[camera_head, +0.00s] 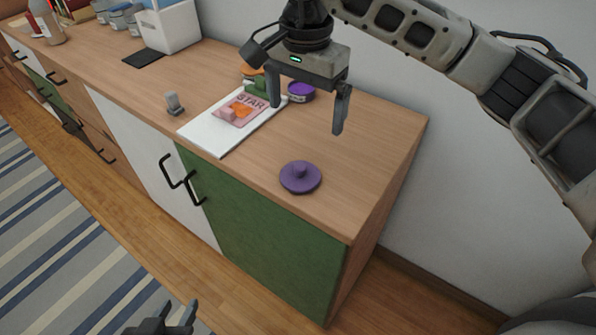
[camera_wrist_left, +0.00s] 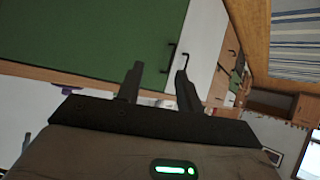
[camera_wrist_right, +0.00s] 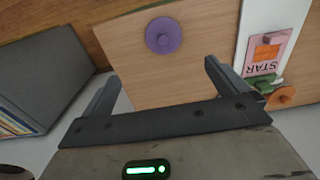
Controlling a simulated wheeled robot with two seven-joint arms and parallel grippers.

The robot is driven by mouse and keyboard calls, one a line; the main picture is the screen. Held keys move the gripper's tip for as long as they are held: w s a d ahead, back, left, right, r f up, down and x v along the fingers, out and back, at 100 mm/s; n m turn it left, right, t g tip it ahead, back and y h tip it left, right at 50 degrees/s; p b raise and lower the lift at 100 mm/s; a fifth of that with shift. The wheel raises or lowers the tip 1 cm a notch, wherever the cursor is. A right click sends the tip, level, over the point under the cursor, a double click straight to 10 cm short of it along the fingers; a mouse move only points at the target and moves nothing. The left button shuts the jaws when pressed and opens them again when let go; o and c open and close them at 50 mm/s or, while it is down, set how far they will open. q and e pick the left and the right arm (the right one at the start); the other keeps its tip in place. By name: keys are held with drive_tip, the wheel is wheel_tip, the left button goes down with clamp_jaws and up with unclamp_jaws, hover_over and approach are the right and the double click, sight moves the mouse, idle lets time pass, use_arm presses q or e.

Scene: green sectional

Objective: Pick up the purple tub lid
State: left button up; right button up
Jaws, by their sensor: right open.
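The purple tub lid (camera_head: 301,179), a round disc with a knob on top, lies flat on the wooden counter near its front edge. In the right wrist view the lid (camera_wrist_right: 163,36) is just beyond the space between the fingertips. My right gripper (camera_head: 305,119) is open and empty, above the counter and behind the lid, apart from it. It also shows in the right wrist view (camera_wrist_right: 161,70). My left gripper (camera_head: 178,305) is low in front of the cabinet, open and empty, far from the lid. Its fingers show apart in the left wrist view (camera_wrist_left: 157,70).
A white board (camera_head: 211,137) with a pink STAR card (camera_head: 238,110) lies left of the lid. A small purple-topped tub (camera_head: 299,91) stands behind, beside green and orange pieces. A small grey object (camera_head: 174,103) stands further left. The counter right of the lid is clear.

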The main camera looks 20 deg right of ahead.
hover_over(300, 166)
drive_tip(key=f, duration=0.9)
drive_tip(key=shift+s+d+f+p, duration=0.2)
drive_tip(key=shift+s+f+p, duration=0.1)
drive_tip(key=shift+s+p, duration=0.1)
drive_tip(key=shift+w+a+f+p, duration=0.1)
drive_tip(key=shift+f+p, duration=0.05)
drive_tip(key=shift+f, duration=0.75)
drive_tip(key=shift+w+f+p, duration=0.15)
drive_tip(key=shift+f+p, duration=0.05)
drive_tip(key=shift+f, duration=0.65)
drive_tip(key=shift+w+a+f+p, duration=0.1)
drive_tip(key=shift+f+p, duration=0.05)
drive_tip(key=shift+f, duration=0.75)
drive_tip(key=c, duration=1.1)
